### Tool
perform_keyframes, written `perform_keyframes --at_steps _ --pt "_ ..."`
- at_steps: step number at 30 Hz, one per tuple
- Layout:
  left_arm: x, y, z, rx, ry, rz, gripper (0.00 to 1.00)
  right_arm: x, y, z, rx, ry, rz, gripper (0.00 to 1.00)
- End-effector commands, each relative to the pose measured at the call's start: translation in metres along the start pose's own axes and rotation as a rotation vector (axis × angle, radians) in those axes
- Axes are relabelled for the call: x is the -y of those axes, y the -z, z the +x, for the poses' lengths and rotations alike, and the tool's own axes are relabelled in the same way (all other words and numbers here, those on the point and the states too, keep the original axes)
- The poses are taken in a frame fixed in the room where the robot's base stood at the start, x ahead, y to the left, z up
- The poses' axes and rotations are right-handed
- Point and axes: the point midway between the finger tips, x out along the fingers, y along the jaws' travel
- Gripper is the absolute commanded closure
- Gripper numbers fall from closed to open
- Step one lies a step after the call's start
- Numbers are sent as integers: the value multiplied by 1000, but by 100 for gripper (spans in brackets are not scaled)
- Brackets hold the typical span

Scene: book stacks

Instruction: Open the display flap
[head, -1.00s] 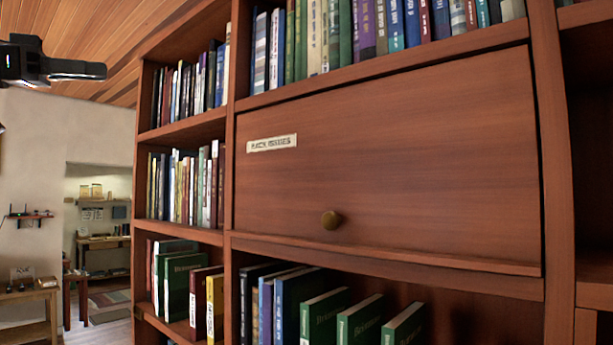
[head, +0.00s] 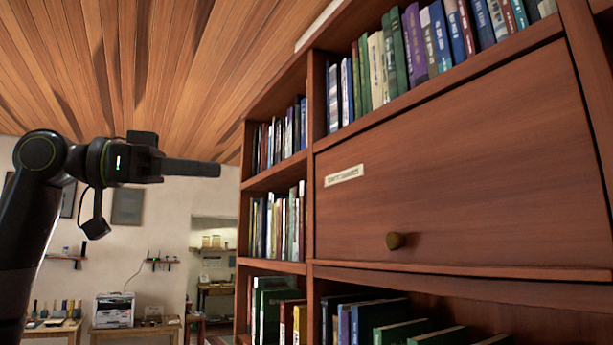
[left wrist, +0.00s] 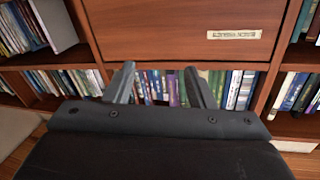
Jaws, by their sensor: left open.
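The display flap (head: 470,160) is a reddish-brown wooden panel, shut, in the bookcase at the right of the head view. My left gripper (head: 212,169) is in front of the bookcase, left of the flap and apart from the knob. In the left wrist view the gripper (left wrist: 161,80) is open and empty. The flap (left wrist: 160,30) and its label (left wrist: 234,34) show above the fingers there; the knob is not visible. My right gripper is not in view.
Book rows (head: 430,45) fill the shelf above the flap, and more books (head: 375,320) stand below it. Narrower shelves of books (head: 277,225) are to its left. A white printer (head: 113,310) stands on a far table.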

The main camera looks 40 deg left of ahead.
Motion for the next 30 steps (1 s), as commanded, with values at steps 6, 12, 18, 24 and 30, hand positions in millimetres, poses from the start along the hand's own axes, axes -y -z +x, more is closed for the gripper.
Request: perform_keyframes --at_steps 6,12,18,24,30 --pt "1 3 50 5 -1 0 51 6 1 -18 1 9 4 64" --pt "2 4 94 5 -2 0 51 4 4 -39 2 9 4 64" --pt "2 4 125 2 0 1 51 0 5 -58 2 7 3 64" --pt "1 2 141 1 1 1 51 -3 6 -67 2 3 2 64" --pt "1 0 145 -1 2 1 51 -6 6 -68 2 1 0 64"
